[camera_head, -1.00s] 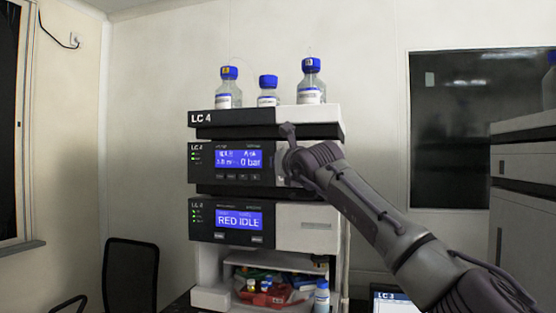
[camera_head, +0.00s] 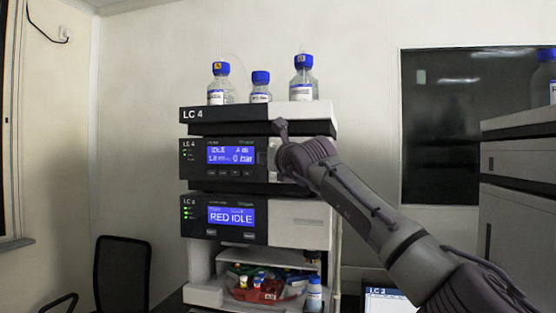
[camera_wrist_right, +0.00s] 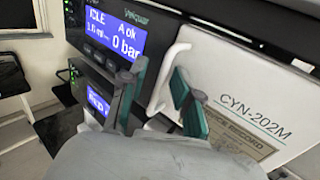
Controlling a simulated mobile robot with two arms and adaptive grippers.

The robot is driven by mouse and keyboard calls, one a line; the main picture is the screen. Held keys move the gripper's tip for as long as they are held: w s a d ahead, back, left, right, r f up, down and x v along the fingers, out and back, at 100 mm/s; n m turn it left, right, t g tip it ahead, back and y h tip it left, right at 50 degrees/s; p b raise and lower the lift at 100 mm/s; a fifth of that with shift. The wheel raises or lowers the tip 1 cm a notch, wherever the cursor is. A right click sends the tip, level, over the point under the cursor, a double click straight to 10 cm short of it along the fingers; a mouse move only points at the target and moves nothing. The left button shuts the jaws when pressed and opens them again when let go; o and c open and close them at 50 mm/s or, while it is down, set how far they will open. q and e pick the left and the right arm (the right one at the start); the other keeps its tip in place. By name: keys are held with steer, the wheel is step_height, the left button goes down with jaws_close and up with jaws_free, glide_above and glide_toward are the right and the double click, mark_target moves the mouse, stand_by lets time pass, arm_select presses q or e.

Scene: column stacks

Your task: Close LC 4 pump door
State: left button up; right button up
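The LC 4 stack (camera_head: 205,114) stands in the middle of the head view. Its pump module (camera_head: 198,172) has a blue screen reading IDLE and 0 bar, also seen in the wrist view (camera_wrist_right: 112,33). The white pump door (camera_wrist_right: 235,85), marked CYN-202M, has a white bar handle (camera_wrist_right: 168,78). My right gripper (camera_wrist_right: 158,75) is open, its two teal-padded fingers on either side of the handle. Contact with the handle is unclear. In the head view, my right gripper (camera_head: 279,142) covers much of the door, so whether it sits flush is unclear. My left gripper is out of view.
Blue-capped bottles (camera_head: 303,80) stand on top of the stack. A lower module (camera_head: 300,225) reads RED IDLE, above a shelf with a red tray (camera_head: 255,293) of vials. Another cabinet (camera_head: 518,210) stands at right, a black chair (camera_head: 123,272) at lower left.

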steer(key=v, duration=1.1)
steer(key=shift+s, duration=0.35)
steer(key=shift+f, duration=0.1)
